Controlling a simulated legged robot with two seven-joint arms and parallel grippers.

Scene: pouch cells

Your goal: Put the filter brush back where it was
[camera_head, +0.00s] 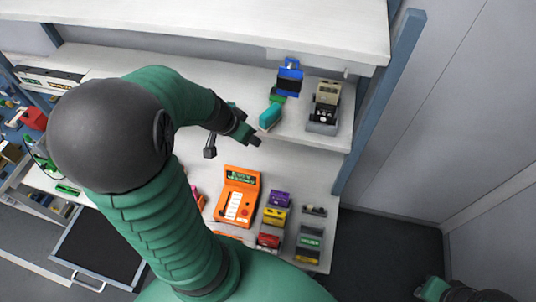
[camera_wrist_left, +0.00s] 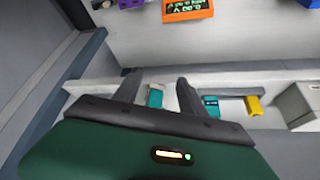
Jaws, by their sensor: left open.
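No thing is plainly recognisable as the filter brush. A teal block with a green end (camera_head: 270,115) lies at the left edge of the small raised shelf, near a blue holder (camera_head: 289,77); I cannot tell if it is the brush. My left gripper (camera_head: 234,147) is open and empty, just left of and below that block. In the left wrist view, a teal block (camera_wrist_left: 155,98) shows beyond the open fingers (camera_wrist_left: 160,82), with another teal piece (camera_wrist_left: 211,105) to the right. Part of my right arm (camera_head: 440,291) shows at the bottom right; its jaws are unclear.
A black and beige device (camera_head: 324,107) stands right of the blue holder. An orange meter (camera_head: 238,196) and several small coloured boxes (camera_head: 277,216) stand on the lower worktop. A white upper shelf (camera_head: 240,25) overhangs the back. A blue-grey post (camera_head: 378,105) bounds the right.

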